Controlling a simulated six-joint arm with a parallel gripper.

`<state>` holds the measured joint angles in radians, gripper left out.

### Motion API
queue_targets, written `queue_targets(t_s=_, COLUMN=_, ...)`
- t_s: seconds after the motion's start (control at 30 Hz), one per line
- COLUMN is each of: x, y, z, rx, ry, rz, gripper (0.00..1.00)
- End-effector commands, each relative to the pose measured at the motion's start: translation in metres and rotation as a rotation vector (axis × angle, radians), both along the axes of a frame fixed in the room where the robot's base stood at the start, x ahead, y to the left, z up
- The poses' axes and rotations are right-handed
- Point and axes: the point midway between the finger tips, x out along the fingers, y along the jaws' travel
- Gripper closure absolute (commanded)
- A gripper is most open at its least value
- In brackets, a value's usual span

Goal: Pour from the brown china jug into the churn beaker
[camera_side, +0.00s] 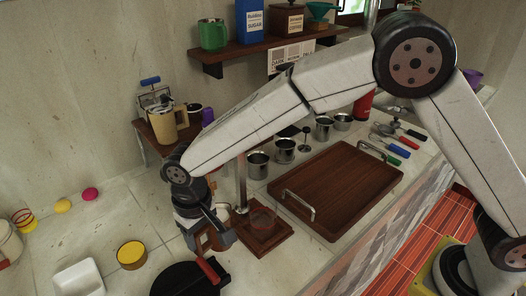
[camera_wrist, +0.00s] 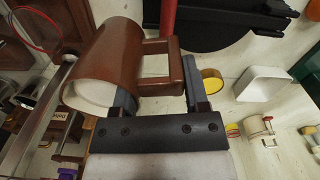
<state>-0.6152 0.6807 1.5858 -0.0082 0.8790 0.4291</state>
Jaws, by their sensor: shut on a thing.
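The brown china jug (camera_wrist: 118,50) fills the upper left of the wrist view, its pale inside (camera_wrist: 88,96) showing at the mouth. My gripper (camera_wrist: 157,82) is shut on its handle (camera_wrist: 163,62), with one finger on each side. In the side view my gripper (camera_side: 207,226) hangs low and partly hides the jug (camera_side: 207,242). The churn beaker appears to be the clear vessel (camera_side: 263,220) with a reddish rim, on a wooden base right of the jug. Its rim (camera_wrist: 34,30) also shows in the wrist view, apart from the jug. I cannot tell what the jug holds.
A metal post (camera_side: 241,182) rises from the wooden base. A black pan (camera_side: 186,279) with a red handle lies in front. A wooden tray (camera_side: 338,190) and several metal cups (camera_side: 285,150) are behind right. A yellow tin (camera_side: 131,255) and white dish (camera_side: 79,277) lie left.

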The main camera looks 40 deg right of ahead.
Motion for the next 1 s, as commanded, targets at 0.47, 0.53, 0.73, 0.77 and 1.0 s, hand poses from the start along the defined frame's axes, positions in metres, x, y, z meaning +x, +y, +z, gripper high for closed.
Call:
queue_targets(t_s=0.47, x=0.022, y=0.006, z=-0.007, rx=-0.001, ry=-0.003, rz=-0.21, gripper=1.0)
queue_targets(t_s=0.53, x=0.022, y=0.006, z=-0.007, rx=-0.001, ry=-0.003, rz=-0.219, gripper=1.0)
queue_targets(t_s=0.73, x=0.023, y=0.006, z=-0.007, rx=-0.001, ry=-0.003, rz=-0.224, gripper=1.0)
queue_targets(t_s=0.77, x=0.023, y=0.006, z=-0.007, rx=-0.001, ry=-0.003, rz=-0.223, gripper=1.0)
queue_targets(t_s=1.0, x=0.022, y=0.003, z=-0.007, rx=0.019, ry=0.0, rz=-0.222, gripper=1.0)
